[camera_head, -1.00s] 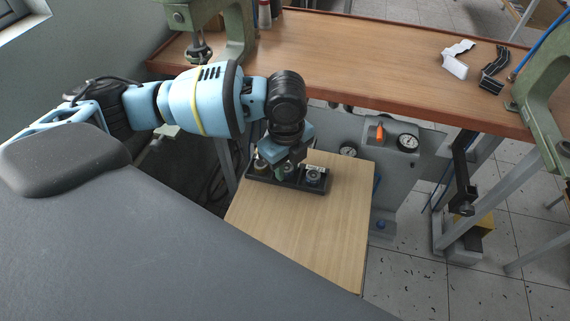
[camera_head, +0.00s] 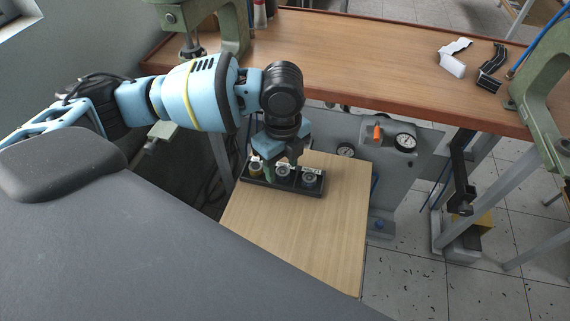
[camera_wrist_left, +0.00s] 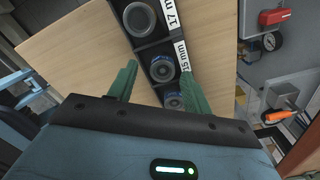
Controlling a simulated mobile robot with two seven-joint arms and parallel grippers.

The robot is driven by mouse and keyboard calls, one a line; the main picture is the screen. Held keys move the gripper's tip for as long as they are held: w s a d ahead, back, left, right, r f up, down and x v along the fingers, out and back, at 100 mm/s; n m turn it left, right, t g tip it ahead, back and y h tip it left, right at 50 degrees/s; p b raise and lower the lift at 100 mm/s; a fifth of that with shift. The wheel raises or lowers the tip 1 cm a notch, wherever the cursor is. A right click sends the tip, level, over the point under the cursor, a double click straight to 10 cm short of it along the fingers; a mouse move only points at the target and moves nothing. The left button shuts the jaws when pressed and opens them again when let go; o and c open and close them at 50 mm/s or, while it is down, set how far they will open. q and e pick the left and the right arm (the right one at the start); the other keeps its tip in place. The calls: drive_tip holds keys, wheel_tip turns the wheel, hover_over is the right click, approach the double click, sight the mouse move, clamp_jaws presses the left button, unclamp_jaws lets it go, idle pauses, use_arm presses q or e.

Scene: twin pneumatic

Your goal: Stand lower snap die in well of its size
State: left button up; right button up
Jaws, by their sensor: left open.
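A black tray (camera_head: 284,185) with a row of wells stands on a light wooden board. In the left wrist view, a die (camera_wrist_left: 162,69) by the "15 mm" label lies in line between the fingertips. Another die (camera_wrist_left: 138,18) is by the "17 mm" label, and a third (camera_wrist_left: 173,101) is nearer the palm. I cannot tell which is the lower snap die. My left gripper (camera_wrist_left: 157,66) is open and empty over the tray.
The wooden board (camera_head: 300,235) is clear in front of the tray. A brown workbench (camera_head: 350,55) with green presses (camera_head: 545,95) stands behind. A grey panel with a gauge (camera_head: 405,142) and an orange-red knob (camera_head: 377,133) is right of the board.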

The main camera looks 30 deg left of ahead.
sight(283, 171)
use_arm(q)
wheel_tip(283, 171, up, 10)
drive_tip(key=p, duration=0.1)
drive_tip(key=shift+w, duration=0.2)
